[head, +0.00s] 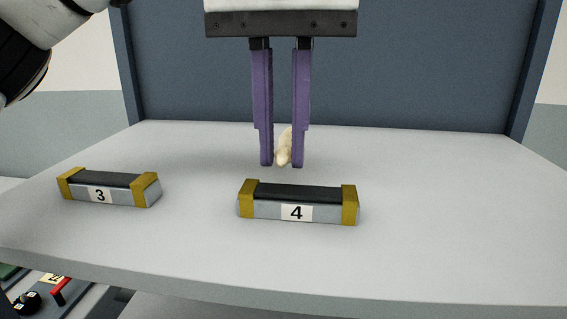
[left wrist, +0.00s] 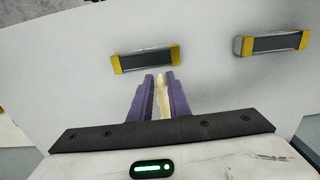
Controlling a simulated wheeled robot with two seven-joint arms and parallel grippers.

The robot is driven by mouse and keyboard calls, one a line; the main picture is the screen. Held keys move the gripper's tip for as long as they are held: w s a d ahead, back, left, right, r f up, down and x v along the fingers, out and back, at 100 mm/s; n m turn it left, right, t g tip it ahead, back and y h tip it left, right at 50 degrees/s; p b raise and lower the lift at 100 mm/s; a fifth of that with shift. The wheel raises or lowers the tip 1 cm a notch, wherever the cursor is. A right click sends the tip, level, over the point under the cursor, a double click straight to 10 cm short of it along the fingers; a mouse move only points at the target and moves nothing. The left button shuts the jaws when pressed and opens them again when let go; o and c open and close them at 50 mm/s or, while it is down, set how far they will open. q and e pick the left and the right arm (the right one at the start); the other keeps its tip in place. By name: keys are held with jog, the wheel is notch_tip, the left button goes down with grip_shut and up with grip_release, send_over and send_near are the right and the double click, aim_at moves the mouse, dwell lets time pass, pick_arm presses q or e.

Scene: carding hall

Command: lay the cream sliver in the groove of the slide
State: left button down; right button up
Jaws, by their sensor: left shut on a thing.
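The cream sliver (head: 284,148) is a pale, thin piece between the purple fingers of my left gripper (head: 282,164). The gripper is shut on it, and the sliver also shows between the fingers in the left wrist view (left wrist: 163,98). The slide marked 4 (head: 298,202) is a grey block with a dark top and gold ends, lying on the table just nearer than the fingertips. A like slide marked 3 (head: 108,188) lies to its left. The fingers hold the sliver above the table, apart from both slides. My right gripper is not in view.
The pale table top (head: 430,200) is clear to the right and behind the slides. A dark blue panel (head: 420,75) stands along the back. Below the table's front edge at lower left is a red-handled control (head: 66,290).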

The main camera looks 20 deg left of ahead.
aim_at(282, 152)
pick_arm(q)
jog(key=shift+f+b, duration=0.35)
jog(key=shift+f, duration=1.25)
jog(key=shift+f, duration=0.15)
jog(key=c, duration=1.7)
grip_release()
jog(key=shift+o, duration=0.2)
